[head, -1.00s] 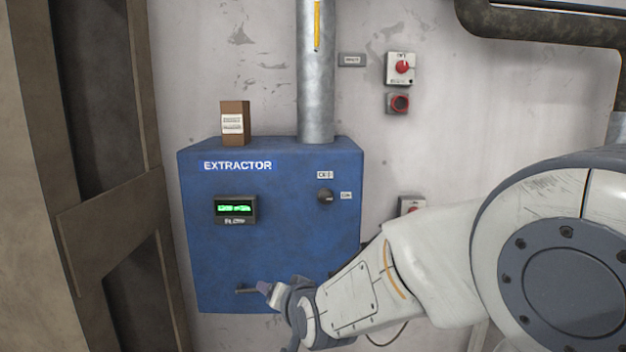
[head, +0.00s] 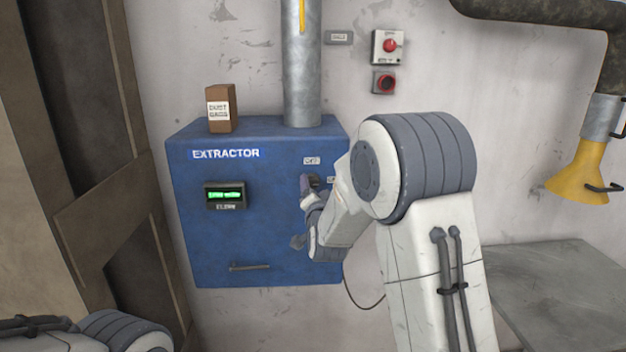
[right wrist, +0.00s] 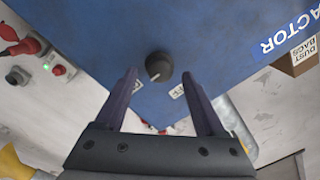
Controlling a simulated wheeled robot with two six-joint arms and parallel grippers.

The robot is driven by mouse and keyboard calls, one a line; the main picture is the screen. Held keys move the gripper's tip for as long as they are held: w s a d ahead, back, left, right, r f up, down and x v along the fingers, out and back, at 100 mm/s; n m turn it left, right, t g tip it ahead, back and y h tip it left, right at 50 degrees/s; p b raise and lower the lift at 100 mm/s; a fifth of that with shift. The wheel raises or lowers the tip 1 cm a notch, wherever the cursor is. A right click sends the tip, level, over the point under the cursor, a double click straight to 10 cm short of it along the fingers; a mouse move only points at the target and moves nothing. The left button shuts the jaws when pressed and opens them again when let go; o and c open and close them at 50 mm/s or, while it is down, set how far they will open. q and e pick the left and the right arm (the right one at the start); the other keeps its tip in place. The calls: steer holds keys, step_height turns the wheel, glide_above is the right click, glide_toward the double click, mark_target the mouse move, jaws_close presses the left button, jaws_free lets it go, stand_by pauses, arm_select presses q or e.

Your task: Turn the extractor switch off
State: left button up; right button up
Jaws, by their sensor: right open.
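The extractor (head: 205,250) is a blue wall box with its name on the front. Its switch is a dark round knob (right wrist: 159,67) with a white mark, seen whole in the right wrist view. In the head view the knob is largely hidden behind my right gripper (head: 307,185), below the "OFF" label (head: 311,160). In the right wrist view my right gripper (right wrist: 159,76) is open, with the knob showing between its fingertips and a gap on each side. My left gripper is out of view.
A green-lit display (head: 225,195) and a handle (head: 250,267) are on the box front. A dust bags carton (head: 221,110) and a metal pipe (head: 302,80) are on top. A grey table (head: 560,290) stands right.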

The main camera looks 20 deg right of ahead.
steer(key=shift+x, duration=0.8)
jaws_close()
steer(key=shift+f, duration=0.1)
